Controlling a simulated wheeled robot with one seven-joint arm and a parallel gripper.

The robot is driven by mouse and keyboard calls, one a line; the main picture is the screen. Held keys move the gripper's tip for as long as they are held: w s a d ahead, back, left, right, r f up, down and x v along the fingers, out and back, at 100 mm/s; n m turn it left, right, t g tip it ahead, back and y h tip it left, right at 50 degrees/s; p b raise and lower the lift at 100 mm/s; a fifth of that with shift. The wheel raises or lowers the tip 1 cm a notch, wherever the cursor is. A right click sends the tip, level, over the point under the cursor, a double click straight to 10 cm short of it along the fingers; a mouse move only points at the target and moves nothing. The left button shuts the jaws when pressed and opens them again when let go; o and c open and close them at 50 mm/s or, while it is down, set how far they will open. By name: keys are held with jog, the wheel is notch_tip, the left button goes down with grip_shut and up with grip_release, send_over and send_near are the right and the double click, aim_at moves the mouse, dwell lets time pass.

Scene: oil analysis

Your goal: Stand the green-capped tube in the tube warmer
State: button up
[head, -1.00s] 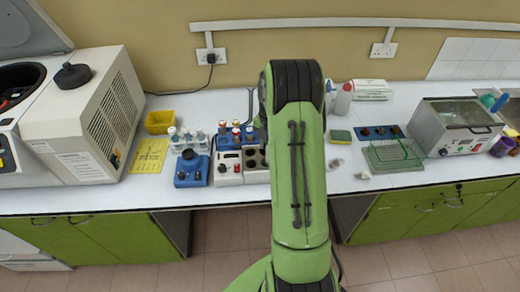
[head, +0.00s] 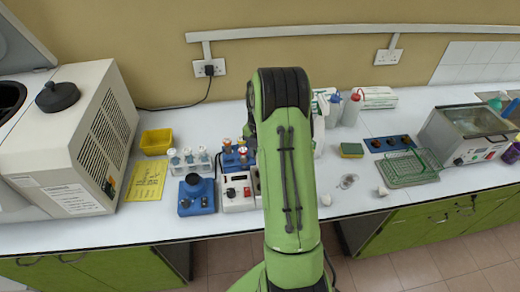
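My green arm reaches up the middle of the head view and hides my gripper, so I cannot see its fingers or anything in them. A white device with a red switch (head: 237,193), apparently the tube warmer, stands on the bench just left of my arm. My arm covers its right part. A blue rack (head: 233,163) behind it holds tubes with orange and white caps. A clear rack (head: 188,165) further left holds several tubes with pale caps. I cannot make out a green-capped tube.
A blue mixer-like device (head: 196,195) stands left of the white device. A yellow tray (head: 156,141) and a large centrifuge-like machine (head: 75,135) are further left. Right of my arm are bottles (head: 352,108), a sponge (head: 351,150), a green wire rack (head: 408,167) and a water bath (head: 465,132).

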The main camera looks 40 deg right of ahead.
notch_tip(320, 180, down, 8)
jog(key=b, duration=0.5)
jog(key=shift+r, duration=0.1)
jog(key=o, duration=1.1)
jog(key=shift+r, duration=0.1)
notch_tip(320, 180, up, 16)
jog(key=shift+f+p, duration=0.15)
jog(key=shift+p, duration=0.4)
